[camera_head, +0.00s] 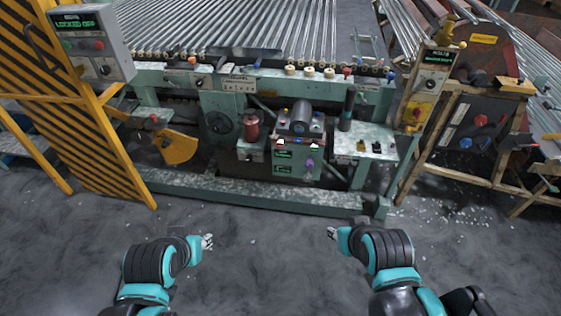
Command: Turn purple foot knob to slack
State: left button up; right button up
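A small purple knob (309,164) shows low on the front of a green machine box (284,167) near the middle of the camera_head view. Its turned position is too small to read. My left gripper (207,242) is over the grey floor, below and left of the knob and apart from it. My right gripper (332,233) is below and slightly right of the knob, also apart from it. Both grippers look small here, and I cannot tell whether their fingers are open or shut. Nothing is visibly held.
A green base beam (240,197) runs along the floor in front of the machine. A yellow-black striped guard (80,120) with a "LOCKED OFF" panel (88,44) stands at left. A yellow control box (424,95) stands at right. The near floor is mostly clear.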

aim_at(309, 164)
jog(key=i+l+u, duration=0.15)
jog(key=l+u, duration=0.2)
jog(key=i+l+u, duration=0.1)
jog(key=l+u, duration=0.8)
jog(key=l, duration=1.1)
jog(key=k+l+u, duration=0.15)
jog(key=l, duration=1.1)
